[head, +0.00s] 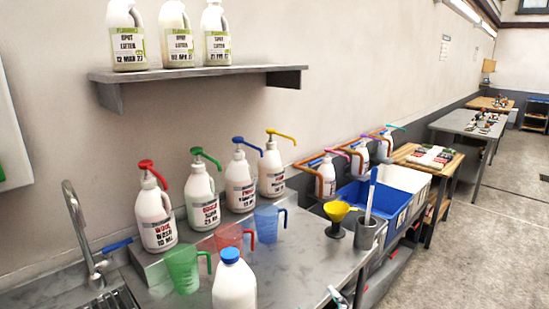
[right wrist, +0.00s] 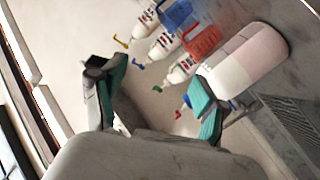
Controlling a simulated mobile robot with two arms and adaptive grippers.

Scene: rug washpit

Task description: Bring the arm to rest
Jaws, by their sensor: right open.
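My right gripper (right wrist: 155,95) is open in the right wrist view, its two teal-padded fingers spread with nothing between them. A small part of what looks like this gripper shows at the bottom edge of the head view (head: 338,297), over the steel counter (head: 290,285). A white jug with a blue cap (head: 234,284) stands on the counter to its left. A large white container (right wrist: 255,58) lies beyond the right-hand finger in the tilted wrist view, apart from it. My left gripper is not in view.
Pump bottles with red (head: 154,215), green (head: 202,195), blue (head: 241,180) and yellow (head: 272,170) tops stand along the wall. Green (head: 183,270), red (head: 229,237) and blue (head: 267,224) measuring jugs, a yellow funnel (head: 336,211) and a grey pot (head: 366,234) stand before them. Floor at right is clear.

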